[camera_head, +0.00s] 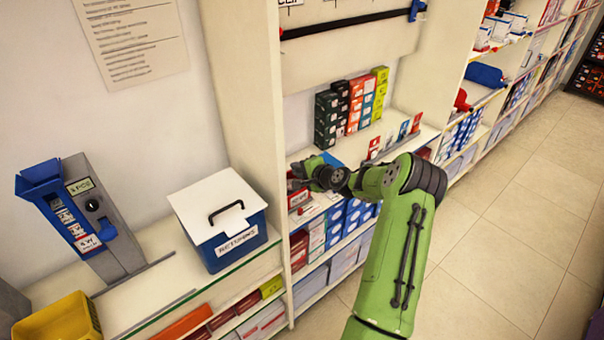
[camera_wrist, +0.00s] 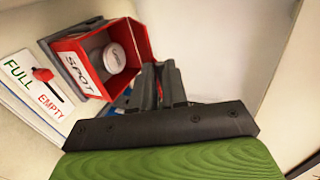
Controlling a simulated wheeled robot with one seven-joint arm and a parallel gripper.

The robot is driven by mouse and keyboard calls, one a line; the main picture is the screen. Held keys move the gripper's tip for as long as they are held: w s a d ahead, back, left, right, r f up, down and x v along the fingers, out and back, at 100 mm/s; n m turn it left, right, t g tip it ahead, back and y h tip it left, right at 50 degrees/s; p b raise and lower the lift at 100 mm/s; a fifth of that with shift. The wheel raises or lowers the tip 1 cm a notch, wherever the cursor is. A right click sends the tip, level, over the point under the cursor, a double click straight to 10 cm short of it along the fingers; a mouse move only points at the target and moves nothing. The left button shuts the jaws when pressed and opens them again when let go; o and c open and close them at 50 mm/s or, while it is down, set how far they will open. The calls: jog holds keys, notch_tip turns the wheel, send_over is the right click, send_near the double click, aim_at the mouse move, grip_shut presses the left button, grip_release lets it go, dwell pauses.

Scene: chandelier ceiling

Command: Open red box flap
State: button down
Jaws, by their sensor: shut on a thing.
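The red box (camera_wrist: 130,42) is in the upper middle of the wrist view, tilted in the picture, with a white "SPOT" label on its front edge. Its open side faces the camera and shows a white round lidded item (camera_wrist: 113,57) inside. In the head view the red box (camera_head: 300,199) is partly hidden just below my gripper (camera_head: 296,178). In the wrist view my gripper (camera_wrist: 160,84) has its dark fingers close together at the box's lower right edge. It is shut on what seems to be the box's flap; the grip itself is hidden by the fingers.
A "FULL/EMPTY" sign with a red slider (camera_wrist: 43,75) lies left of the box. A pale panel (camera_wrist: 225,45) stands close on the right. In the head view, upright coloured boxes (camera_head: 350,105) stand behind my gripper, and a "RETURNS" bin (camera_head: 232,243) stands to the left.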

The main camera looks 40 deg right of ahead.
jog(key=shift+w+r, duration=0.4)
jog(key=shift+r, duration=0.1)
jog(key=c, duration=1.3)
grip_release()
jog(key=shift+c, duration=0.2)
jog(key=shift+f, duration=0.1)
